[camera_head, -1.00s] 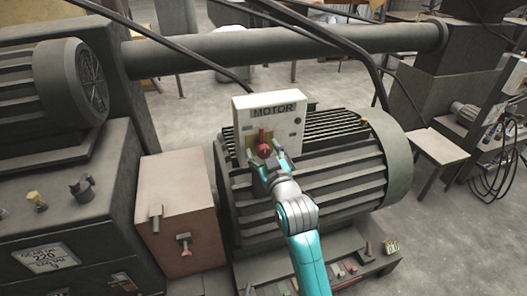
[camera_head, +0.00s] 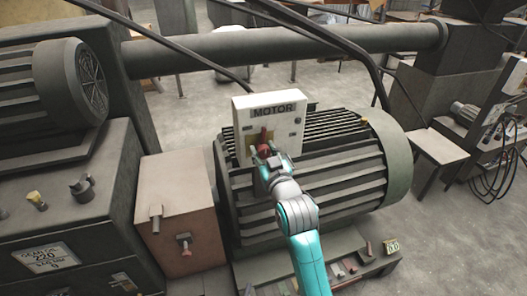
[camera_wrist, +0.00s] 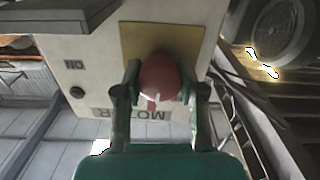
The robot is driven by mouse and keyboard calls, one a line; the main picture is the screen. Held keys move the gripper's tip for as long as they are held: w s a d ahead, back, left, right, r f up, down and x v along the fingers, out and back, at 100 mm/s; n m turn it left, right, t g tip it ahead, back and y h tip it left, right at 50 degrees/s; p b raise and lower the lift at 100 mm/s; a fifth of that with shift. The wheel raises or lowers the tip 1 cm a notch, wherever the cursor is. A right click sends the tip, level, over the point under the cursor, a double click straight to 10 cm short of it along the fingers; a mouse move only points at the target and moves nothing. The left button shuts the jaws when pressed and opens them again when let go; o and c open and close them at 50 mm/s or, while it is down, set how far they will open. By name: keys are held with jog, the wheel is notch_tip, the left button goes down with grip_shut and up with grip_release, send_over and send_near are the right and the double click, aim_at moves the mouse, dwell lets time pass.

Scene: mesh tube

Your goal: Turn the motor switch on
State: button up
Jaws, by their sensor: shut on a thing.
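The white motor switch box (camera_head: 272,103), labelled MOTOR, stands on the ribbed grey motor (camera_head: 330,180). Its red switch knob (camera_wrist: 158,78) sits on a brass plate (camera_wrist: 190,40) on the front face; the red handle also shows in the head view (camera_head: 264,137), partly hidden by my gripper. My gripper (camera_head: 265,155) is at the box face, shut on the red knob. In the wrist view my gripper's fingers (camera_wrist: 162,92) lie on both sides of the knob. The box appears upside down there, with ON lettering left of the plate.
A pinkish-brown box (camera_head: 180,205) with small handles stands left of the motor. A large pipe (camera_head: 290,42) and dark cables cross behind the switch box.

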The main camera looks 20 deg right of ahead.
jog(key=m, duration=0.8)
jog(key=shift+d, duration=0.1)
jog(key=m, duration=0.4)
jog(key=shift+f, duration=0.1)
jog(key=shift+m, duration=2.2)
jog(key=o, duration=1.2)
jog(key=shift+c, duration=0.2)
jog(key=s, duration=1.2)
